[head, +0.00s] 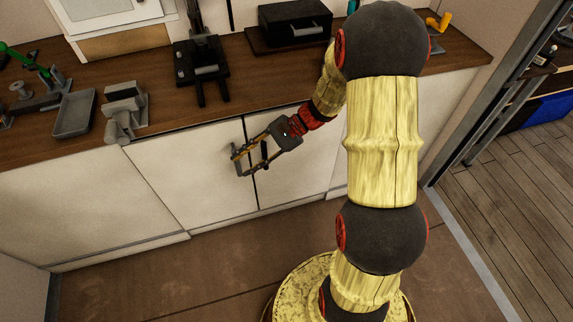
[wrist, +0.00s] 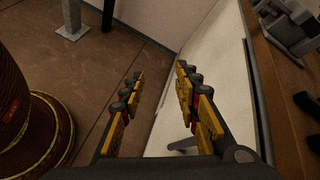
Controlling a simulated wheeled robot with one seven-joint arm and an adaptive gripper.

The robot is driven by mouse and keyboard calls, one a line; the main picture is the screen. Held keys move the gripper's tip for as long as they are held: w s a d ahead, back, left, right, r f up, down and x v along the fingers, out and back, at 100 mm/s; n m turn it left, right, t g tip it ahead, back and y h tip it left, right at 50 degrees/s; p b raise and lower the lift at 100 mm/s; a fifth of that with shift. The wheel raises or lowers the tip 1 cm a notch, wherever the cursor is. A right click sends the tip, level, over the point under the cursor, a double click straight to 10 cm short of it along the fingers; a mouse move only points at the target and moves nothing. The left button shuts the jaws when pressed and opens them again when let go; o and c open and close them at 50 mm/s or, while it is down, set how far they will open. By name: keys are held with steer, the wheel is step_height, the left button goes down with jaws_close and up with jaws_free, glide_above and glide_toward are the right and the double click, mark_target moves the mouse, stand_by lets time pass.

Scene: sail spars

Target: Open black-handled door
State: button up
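White cabinet doors stand under the wooden counter, one to the left of my gripper (head: 185,180) and one to the right (head: 305,172), with a dark vertical gap between them. My gripper (head: 239,163) is in front of the doors near this gap, its two fingers apart with nothing visible between them. In the wrist view my gripper (wrist: 160,72) is open, with a white door face (wrist: 222,75) beside its right finger. A dark bar, apparently a handle (wrist: 184,145), shows by that door, partly hidden by the right finger.
The wooden counter (head: 160,85) above the doors holds a grey tray (head: 74,114), a grey device (head: 125,112), a black stand (head: 200,70) and a black box (head: 295,22). The brown floor (head: 170,275) before the doors is clear. A metal-framed opening lies at the right.

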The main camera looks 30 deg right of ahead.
steer(key=w+d+f+m+t+y, duration=0.2)
steer(key=w+d+f+m+t, duration=0.35)
steer(key=d+f, duration=0.3)
steer(key=m+t+h+b, duration=0.2)
steer(key=m+t+h, duration=0.2)
steer(key=m+t, duration=0.4)
glide_toward(267, 158)
steer(key=w+m+g, duration=0.1)
steer(key=w, duration=0.1)
steer(key=shift+y, duration=0.3)
steer(key=x, duration=0.8)
steer(key=shift+a+r, duration=0.15)
steer(key=shift+a, duration=0.05)
steer(key=shift+d, duration=0.1)
steer(key=shift+c, duration=1.2)
steer(key=c, duration=0.5)
jaws_close()
